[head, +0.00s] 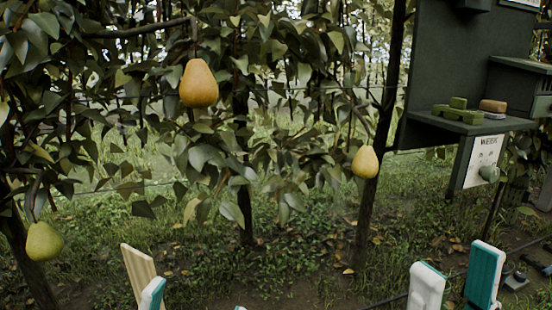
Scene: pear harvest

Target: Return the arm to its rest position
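My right gripper (456,268) is at the bottom right, its white and teal fingers upright and apart with nothing between them. My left gripper (196,298) shows at the bottom edge only as two separated tips, the right one a sliver. Its lower part is out of frame. An orange-yellow pear (198,84) hangs at the upper left of centre. A yellow pear (365,162) hangs beside a thin trunk right of centre. A green-yellow pear (44,241) hangs at the far left. Both grippers are apart from the pears.
A dark board (438,62) at the right has a shelf (418,118) with a green toy-like vehicle (459,111) and a brown-topped block (492,107). A paper sign (482,160) hangs below. A cream ribbed piece (138,272) stands at the bottom left. Grass lies open at centre.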

